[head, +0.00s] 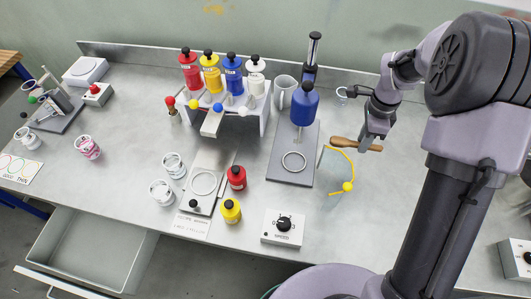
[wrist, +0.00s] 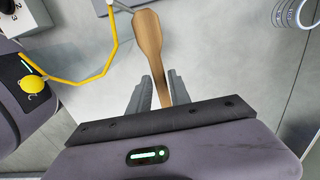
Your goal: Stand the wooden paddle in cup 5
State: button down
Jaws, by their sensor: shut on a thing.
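The wooden paddle (head: 343,142) is held roughly level above the bench's right part. My gripper (head: 371,142) is shut on it. In the wrist view the paddle (wrist: 149,38) points away from me, its broad end at the top and its narrower part between the fingers (wrist: 158,92). Small clear cups stand on the left half of the bench, far from my gripper: one with pink contents (head: 88,148), one at far left (head: 28,138), and two near the middle (head: 174,165) and (head: 162,192). I cannot read which is cup 5.
A yellow bent rod with a ball (head: 347,187) stands close by the paddle. A stand with a blue bottle (head: 304,105) and ring is left of it.

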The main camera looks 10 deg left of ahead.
notch_tip(320, 180, down, 11)
jog(key=b, duration=0.3)
jog(key=c, duration=1.2)
grip_release()
